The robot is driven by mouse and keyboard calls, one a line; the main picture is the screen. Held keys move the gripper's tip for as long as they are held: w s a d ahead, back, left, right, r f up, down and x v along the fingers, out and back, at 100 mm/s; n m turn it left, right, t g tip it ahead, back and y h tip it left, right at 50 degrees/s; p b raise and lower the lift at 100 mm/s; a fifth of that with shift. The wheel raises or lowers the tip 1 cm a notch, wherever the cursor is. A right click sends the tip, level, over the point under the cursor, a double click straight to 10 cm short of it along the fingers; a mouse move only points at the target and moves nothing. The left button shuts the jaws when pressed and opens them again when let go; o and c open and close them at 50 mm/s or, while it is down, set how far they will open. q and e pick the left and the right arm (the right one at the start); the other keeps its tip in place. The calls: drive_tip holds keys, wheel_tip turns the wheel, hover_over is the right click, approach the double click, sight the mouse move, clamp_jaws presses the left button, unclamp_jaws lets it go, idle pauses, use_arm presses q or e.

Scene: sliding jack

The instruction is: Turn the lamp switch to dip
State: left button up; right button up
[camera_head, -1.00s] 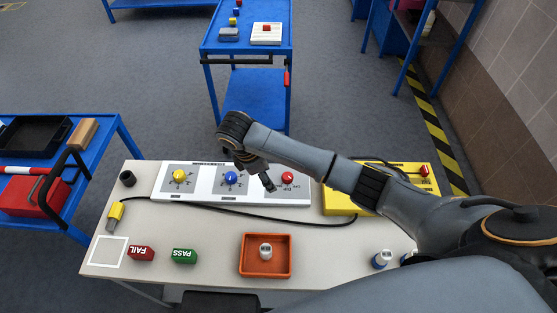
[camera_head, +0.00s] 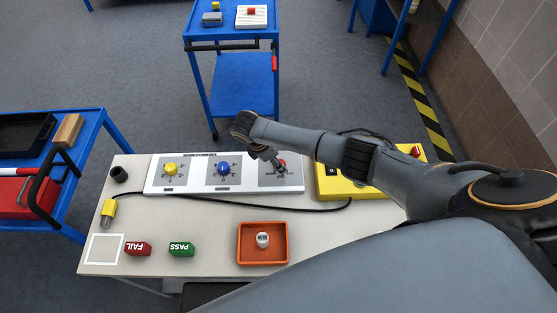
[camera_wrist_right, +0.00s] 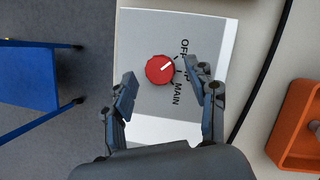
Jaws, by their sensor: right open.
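The lamp switch is a red round knob (camera_wrist_right: 160,69) on a grey plate (camera_wrist_right: 150,35) at the right end of the white panel. In the wrist view its white pointer mark slants towards the OFF label. MAIN is readable on the other side, and the label between is mostly covered by a finger. My right gripper (camera_wrist_right: 160,75) is open, its fingers on either side of the knob as seen from the wrist. I cannot tell whether they touch it. My left gripper is not in view.
A yellow knob (camera_head: 170,168) and a blue knob (camera_head: 223,168) sit on the same panel. A black cable (camera_head: 290,208) runs in front of it. A yellow box (camera_head: 330,187) stands to the right. An orange tray (camera_head: 242,258) lies nearer the table's front.

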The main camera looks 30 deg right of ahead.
drive_tip(key=shift+d+f, duration=0.3)
drive_tip(key=shift+f, duration=0.35)
drive_tip(key=c, duration=1.1)
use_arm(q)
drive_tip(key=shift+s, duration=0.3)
use_arm(e)
drive_tip(key=shift+c, duration=0.2)
drive_tip(key=shift+a+m, duration=0.1)
drive_tip(key=shift+m, duration=0.3)
drive_tip(key=m+g, duration=0.1)
drive_tip(key=m, duration=0.1)
drive_tip(key=shift+w+m, duration=0.1)
drive_tip(key=shift+m, duration=0.3)
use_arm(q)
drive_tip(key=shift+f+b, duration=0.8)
use_arm(e)
drive_tip(key=m+g+y, duration=0.1)
drive_tip(key=m+g, duration=0.1)
drive_tip(key=m, duration=0.3)
drive_tip(key=shift+w, duration=0.1)
drive_tip(key=shift+y, duration=0.3)
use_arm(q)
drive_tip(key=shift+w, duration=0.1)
